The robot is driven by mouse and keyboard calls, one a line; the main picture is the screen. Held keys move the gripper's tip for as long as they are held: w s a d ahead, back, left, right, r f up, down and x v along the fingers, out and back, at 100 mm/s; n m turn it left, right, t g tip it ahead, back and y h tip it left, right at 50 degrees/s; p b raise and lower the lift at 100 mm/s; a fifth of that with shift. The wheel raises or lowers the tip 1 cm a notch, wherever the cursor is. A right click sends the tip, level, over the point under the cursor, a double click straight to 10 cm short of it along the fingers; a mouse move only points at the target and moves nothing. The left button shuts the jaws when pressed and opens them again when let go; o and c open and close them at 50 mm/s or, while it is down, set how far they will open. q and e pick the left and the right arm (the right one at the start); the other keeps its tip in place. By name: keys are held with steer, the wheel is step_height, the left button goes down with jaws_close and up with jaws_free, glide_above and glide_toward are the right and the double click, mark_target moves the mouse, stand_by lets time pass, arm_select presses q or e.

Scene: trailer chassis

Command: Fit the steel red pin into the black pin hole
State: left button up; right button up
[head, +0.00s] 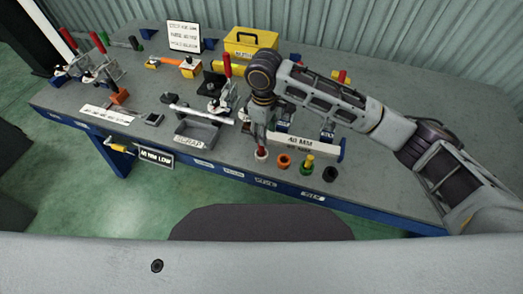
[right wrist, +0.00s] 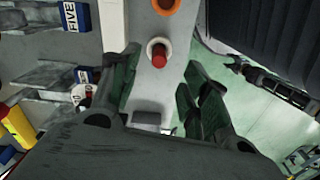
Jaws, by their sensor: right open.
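The red pin (right wrist: 159,57) stands in a white ring-shaped hole (right wrist: 151,43) near the table's front edge. In the head view the white ring (head: 261,154) sits just below my right gripper (head: 260,138). In the right wrist view my right gripper (right wrist: 162,65) is open, with its dark fingers on either side of the pin and apart from it. The black pin hole (head: 330,174) is at the right end of the row and looks empty. My left gripper is not in view.
Between them are an orange ring (head: 284,160) and a green ring holding a yellow pin (head: 308,161). A sign reading 40 MM (head: 300,142) stands behind the row. A grey scrap tray (head: 197,134), toggle clamps and a yellow box (head: 250,42) occupy the table.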

glide_above(261, 151)
steer(key=w, duration=0.1)
steer(key=f, duration=0.4)
steer(key=shift+d+f, duration=0.15)
steer(key=shift+d, duration=0.25)
steer(key=shift+f, duration=0.1)
steer(key=shift+w+a+f, duration=0.1)
steer(key=shift+a+f, duration=0.05)
steer(key=shift+f, duration=1.1)
steer(key=shift+a+f, duration=0.1)
steer(key=shift+f, duration=1.15)
steer(key=shift+c, duration=0.3)
jaws_close()
